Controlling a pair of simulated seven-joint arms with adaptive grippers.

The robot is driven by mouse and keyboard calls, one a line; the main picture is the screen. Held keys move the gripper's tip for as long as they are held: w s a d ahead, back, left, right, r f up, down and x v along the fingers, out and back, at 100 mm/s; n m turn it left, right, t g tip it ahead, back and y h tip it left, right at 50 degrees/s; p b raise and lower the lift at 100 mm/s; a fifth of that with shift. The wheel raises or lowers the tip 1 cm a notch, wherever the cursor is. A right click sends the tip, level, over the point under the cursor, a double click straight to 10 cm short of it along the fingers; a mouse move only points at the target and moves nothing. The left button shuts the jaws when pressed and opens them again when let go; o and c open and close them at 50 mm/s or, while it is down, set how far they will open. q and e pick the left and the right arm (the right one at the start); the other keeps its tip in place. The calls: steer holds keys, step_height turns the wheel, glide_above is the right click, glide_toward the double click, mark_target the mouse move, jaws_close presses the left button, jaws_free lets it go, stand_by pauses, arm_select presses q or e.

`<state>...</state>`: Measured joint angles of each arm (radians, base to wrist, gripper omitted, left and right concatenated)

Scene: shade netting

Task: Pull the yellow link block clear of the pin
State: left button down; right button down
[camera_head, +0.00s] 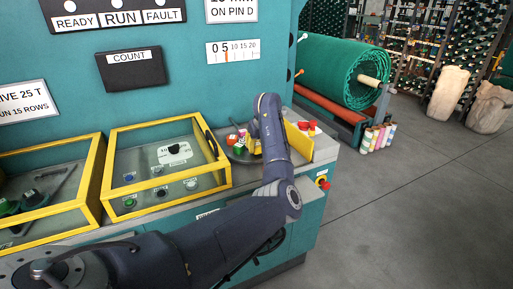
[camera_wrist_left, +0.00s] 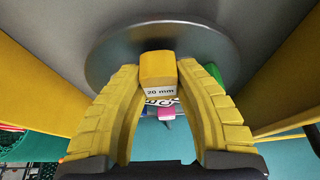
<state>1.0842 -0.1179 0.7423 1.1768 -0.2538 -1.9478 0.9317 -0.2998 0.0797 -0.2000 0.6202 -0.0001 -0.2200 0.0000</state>
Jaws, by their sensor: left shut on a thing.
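The yellow link block (camera_wrist_left: 157,68), marked "20 mm" on its white face, sits between the fingertips of my left gripper (camera_wrist_left: 160,78) in the left wrist view. The gripper is shut on it. A round grey metal disc (camera_wrist_left: 110,62) lies right behind the block. I cannot make out the pin or whether the block is still on it. In the head view my left arm reaches across to the right end of the teal machine's ledge, and its wrist hides most of the gripper and the block. My right gripper is in neither view.
Red, white and green blocks (camera_head: 238,148) stand left of my wrist, and red-topped pieces (camera_head: 304,126) stand right of it. A yellow panel (camera_head: 299,141) is close by. Yellow-framed clear covers (camera_head: 112,165) line the ledge's left. A green netting roll (camera_head: 325,68) is behind.

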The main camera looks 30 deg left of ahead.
mark_target(257, 144)
arm_select(q)
steer(key=shift+r, duration=0.25)
steer(key=shift+r, duration=1.8)
steer(key=shift+r, duration=0.15)
steer(key=shift+r, duration=1.85)
steer(key=shift+f, duration=0.1)
